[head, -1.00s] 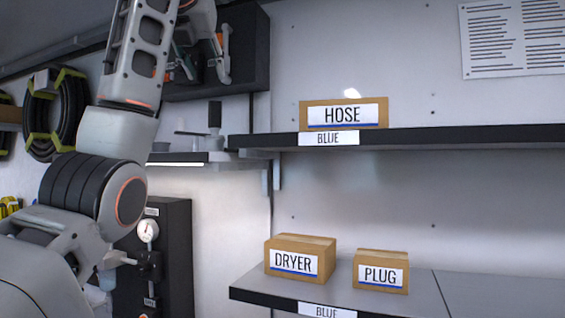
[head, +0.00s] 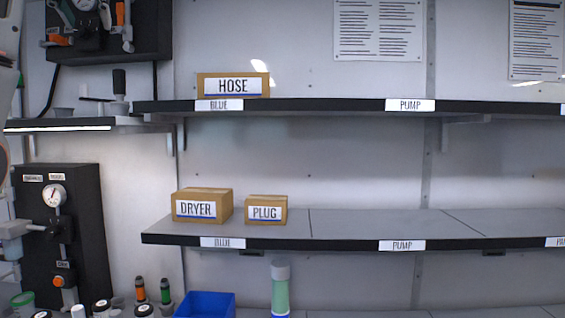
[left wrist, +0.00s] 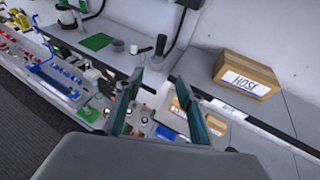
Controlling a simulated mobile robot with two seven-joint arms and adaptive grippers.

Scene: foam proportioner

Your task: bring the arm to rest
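My left arm (head: 8,40) shows only as a sliver at the left edge of the head view, and its gripper is outside that view. In the left wrist view my left gripper (left wrist: 160,78) has its two fingers apart with nothing held between them. Behind the fingers are the shelf and the cluttered bench. The HOSE box (head: 233,85) sits on the upper shelf; in the left wrist view it (left wrist: 246,75) stands to the right of the fingers, apart from them. My right gripper is in neither view.
The DRYER box (head: 202,205) and PLUG box (head: 266,210) sit on the lower shelf (head: 370,223), which is bare to their right. A black gauge panel (head: 85,215) stands at left. Below are a blue bin (head: 205,304) and a green bottle (head: 280,290).

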